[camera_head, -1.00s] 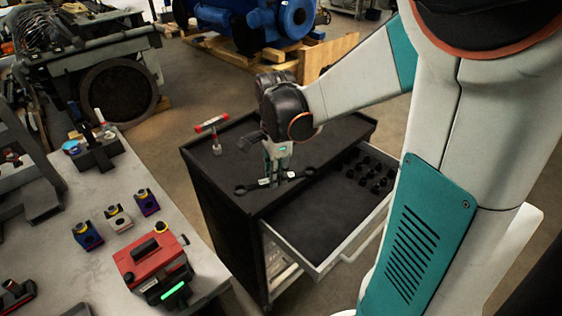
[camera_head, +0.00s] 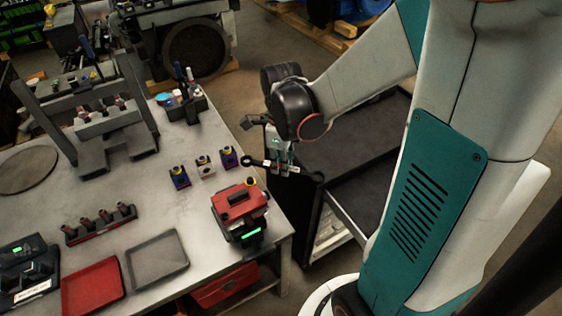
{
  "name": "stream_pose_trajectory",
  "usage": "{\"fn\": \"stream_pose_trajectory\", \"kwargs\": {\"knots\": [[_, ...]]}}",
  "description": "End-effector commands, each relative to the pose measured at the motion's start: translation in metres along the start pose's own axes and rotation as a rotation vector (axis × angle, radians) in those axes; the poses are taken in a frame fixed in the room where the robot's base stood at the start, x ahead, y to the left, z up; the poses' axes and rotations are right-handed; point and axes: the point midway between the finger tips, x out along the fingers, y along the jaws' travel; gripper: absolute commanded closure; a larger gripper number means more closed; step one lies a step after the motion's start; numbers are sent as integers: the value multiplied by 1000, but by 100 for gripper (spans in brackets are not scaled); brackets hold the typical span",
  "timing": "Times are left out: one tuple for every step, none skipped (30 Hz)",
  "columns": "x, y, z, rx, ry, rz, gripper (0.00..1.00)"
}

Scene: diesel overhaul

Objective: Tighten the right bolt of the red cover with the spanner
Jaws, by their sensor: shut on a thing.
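The red cover (camera_head: 236,200) tops a block-like unit with a dark handle, near the right edge of the grey workbench. A yellow-ringed part (camera_head: 250,182) shows at its upper right; I cannot tell whether this is the right bolt. My gripper (camera_head: 281,166) points down and is shut on the dark spanner (camera_head: 305,174) near its middle. The spanner is held roughly level, one end to the left and one to the right. In the picture it is above and right of the red cover, apart from it.
The workbench (camera_head: 205,269) carries small blocks (camera_head: 204,167), a red tray (camera_head: 92,288), a grey tray (camera_head: 157,260) and a rack of dark parts (camera_head: 99,223). A black tool cart (camera_head: 350,133) with an open drawer stands right of the bench, partly behind my arm.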

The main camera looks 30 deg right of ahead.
Motion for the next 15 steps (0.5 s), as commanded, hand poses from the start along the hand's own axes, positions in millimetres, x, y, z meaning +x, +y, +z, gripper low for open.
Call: {"fn": "stream_pose_trajectory", "kwargs": {"knots": [[2,-4,0,-33,0,0,100],[3,-7,0,-57,0,0,100],[4,-10,1,-94,0,0,100],[5,-14,1,-123,0,0,100],[6,-17,1,-154,1,0,100],[7,-21,1,-197,1,0,100],[9,-25,2,-232,1,0,100],[11,-28,4,-270,1,0,100],[14,-33,6,-319,1,0,100],[16,-36,7,-357,1,0,100],[18,-40,8,-395,1,0,100],[20,-44,10,-444,2,0,100],[22,-48,12,-481,2,0,100],[24,-51,13,-518,2,0,100],[26,-55,16,-572,2,0,100]]}}
